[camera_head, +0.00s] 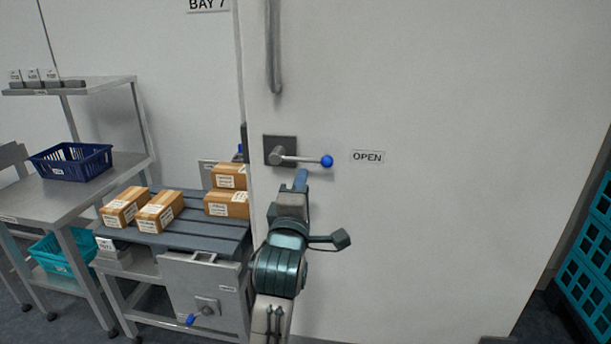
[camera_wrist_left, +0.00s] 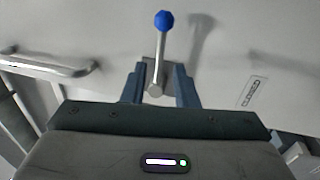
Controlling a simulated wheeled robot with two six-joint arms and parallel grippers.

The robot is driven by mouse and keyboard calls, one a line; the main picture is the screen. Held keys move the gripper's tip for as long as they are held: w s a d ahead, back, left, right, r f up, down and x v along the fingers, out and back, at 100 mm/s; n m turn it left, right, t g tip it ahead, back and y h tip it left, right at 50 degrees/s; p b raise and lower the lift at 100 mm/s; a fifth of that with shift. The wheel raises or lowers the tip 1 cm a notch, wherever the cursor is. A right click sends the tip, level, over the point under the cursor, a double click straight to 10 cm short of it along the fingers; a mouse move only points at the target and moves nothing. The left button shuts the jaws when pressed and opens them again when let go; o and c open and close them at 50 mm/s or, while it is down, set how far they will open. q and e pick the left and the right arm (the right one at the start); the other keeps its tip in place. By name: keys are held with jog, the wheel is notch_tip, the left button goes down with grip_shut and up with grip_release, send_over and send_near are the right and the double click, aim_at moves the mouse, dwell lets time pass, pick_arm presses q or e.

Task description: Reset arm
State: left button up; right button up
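My left gripper (camera_head: 301,178) is raised in front of a large white door (camera_head: 450,110), just below its lever handle (camera_head: 298,158). The lever lies level, with its blue knob (camera_head: 327,161) at the right end, beside a label reading OPEN (camera_head: 367,156). In the left wrist view the two fingers of the left gripper (camera_wrist_left: 159,85) stand apart. The lever shaft (camera_wrist_left: 159,65) shows between or beyond them, its blue knob (camera_wrist_left: 164,20) past the tips. I cannot tell whether they touch it. My right gripper is not in view.
A slatted table (camera_head: 185,238) with several cardboard boxes (camera_head: 160,211) stands left of my left arm, close to it. A steel bench (camera_head: 60,203) with a dark blue basket (camera_head: 70,162) is further left. Teal crates (camera_head: 590,250) stand at the right edge. A vertical bar handle (camera_head: 273,50) is above the lever.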

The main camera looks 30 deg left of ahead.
pick_arm(q)
jog(key=shift+s+d+f, duration=0.1)
jog(key=shift+s+d, duration=0.05)
jog(key=shift+s, duration=0.45)
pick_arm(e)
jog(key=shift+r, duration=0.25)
